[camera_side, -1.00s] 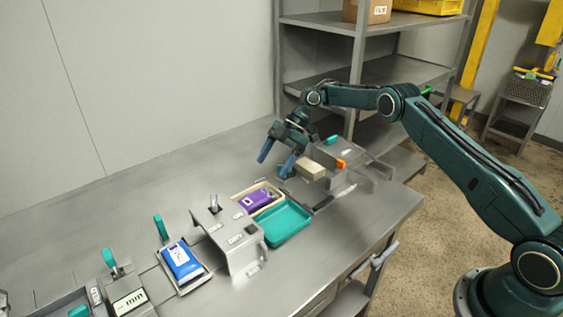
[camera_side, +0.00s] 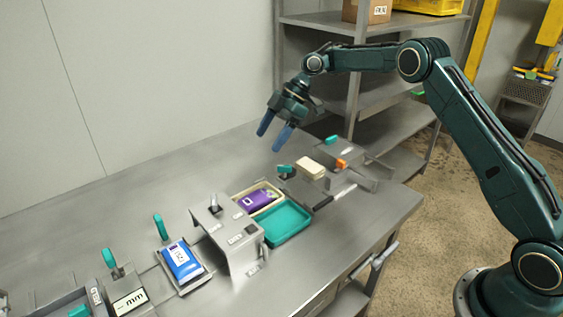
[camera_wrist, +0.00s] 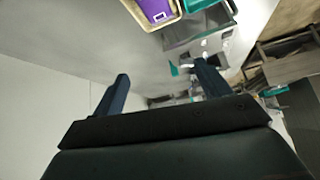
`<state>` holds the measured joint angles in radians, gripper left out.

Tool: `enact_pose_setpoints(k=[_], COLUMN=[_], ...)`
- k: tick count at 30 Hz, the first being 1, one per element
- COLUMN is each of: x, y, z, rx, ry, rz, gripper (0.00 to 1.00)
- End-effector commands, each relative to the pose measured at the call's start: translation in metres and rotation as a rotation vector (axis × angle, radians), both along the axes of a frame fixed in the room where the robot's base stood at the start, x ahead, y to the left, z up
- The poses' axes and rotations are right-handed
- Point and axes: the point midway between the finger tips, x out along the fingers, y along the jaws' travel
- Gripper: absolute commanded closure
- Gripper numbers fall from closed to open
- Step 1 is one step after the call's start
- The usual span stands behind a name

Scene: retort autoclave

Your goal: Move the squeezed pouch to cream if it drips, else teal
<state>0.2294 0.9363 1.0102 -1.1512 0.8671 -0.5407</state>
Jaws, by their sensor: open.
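A purple pouch (camera_side: 257,200) lies in the cream tray (camera_side: 237,198); the pouch (camera_wrist: 157,9) and cream tray (camera_wrist: 173,19) also show at the top of the wrist view. The teal tray (camera_side: 287,226) beside it looks empty. A blue and white pouch (camera_side: 182,262) lies on a small metal tray left of the metal housing. Whether either pouch drips cannot be told. My gripper (camera_side: 273,141) is open and empty, above the bench and behind the cream tray. Its two blue fingers (camera_wrist: 163,88) stand apart in the wrist view.
A metal housing (camera_side: 228,236) with labels stands between the blue pouch and the two trays. Teal-handled fixtures (camera_side: 160,228) stand along the bench. A beige block (camera_side: 311,168) sits right of the trays. The bench behind the trays is clear.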

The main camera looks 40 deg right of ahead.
Motion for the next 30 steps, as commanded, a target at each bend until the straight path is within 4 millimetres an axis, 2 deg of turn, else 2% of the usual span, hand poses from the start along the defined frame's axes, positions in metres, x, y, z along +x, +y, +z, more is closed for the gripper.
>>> enact_pose_setpoints(k=[1, 6, 15, 24, 30], x=[-0.004, -0.021, -0.066, -0.127, -0.174], y=[0.002, 0.008, 0.015, 0.017, 0.015], z=[0.015, 0.056, 0.115, 0.157, 0.174], rx=[-0.011, -0.044, -0.092, -0.126, -0.142], ry=[0.003, 0.02, 0.046, 0.065, 0.075], rz=[-0.029, -0.137, -0.335, -0.535, -0.67], gripper=[0.24, 0.24, 0.24, 0.24, 0.24])
